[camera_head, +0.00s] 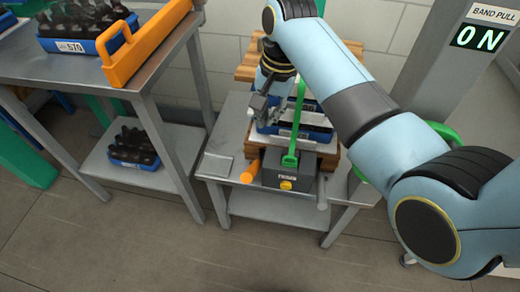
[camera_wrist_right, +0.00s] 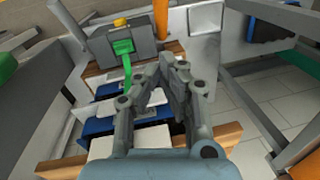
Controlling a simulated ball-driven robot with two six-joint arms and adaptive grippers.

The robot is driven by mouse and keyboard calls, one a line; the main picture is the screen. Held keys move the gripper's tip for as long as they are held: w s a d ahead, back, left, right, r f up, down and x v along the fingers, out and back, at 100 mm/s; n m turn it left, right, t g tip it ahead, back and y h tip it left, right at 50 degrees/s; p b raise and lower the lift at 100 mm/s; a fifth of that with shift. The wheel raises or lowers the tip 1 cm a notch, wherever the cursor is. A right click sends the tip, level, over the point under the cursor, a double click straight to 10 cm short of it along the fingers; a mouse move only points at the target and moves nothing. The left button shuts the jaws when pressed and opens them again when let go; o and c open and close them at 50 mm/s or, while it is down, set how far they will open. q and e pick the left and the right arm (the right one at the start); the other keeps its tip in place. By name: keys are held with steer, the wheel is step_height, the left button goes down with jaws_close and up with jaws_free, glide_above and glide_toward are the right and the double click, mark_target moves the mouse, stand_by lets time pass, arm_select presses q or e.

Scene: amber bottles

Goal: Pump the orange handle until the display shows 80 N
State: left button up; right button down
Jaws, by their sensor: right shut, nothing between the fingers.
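The display (camera_head: 478,38) under a BAND PULL sign reads 0 N. A grey box (camera_head: 288,177) with a yellow button sits at the front of a metal table. An orange handle (camera_head: 250,172) sticks out at the box's left side; it also shows at the top of the right wrist view (camera_wrist_right: 161,16). A green band (camera_head: 296,125) runs from the box up over the stack behind it. My right gripper (camera_head: 258,104) is shut and empty over the stack, behind and above the handle and apart from it. My left gripper is not in view.
Blue trays (camera_head: 320,134) of dark bottles are stacked on wooden boards (camera_head: 330,158) behind the box. A second table at left carries another blue tray (camera_head: 88,45) and a large orange frame (camera_head: 150,42). Floor (camera_head: 130,240) in front is clear.

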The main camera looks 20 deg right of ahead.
steer(key=b, duration=0.2)
glide_above(255, 169)
steer(key=d, duration=0.1)
step_height(255, 169, down, 12)
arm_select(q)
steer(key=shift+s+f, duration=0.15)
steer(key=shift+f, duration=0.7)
arm_select(e)
steer(key=shift+a+f, duration=0.2)
steer(key=shift+f, duration=0.25)
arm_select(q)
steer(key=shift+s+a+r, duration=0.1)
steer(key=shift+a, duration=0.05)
arm_select(e)
steer(key=shift+d, duration=0.1)
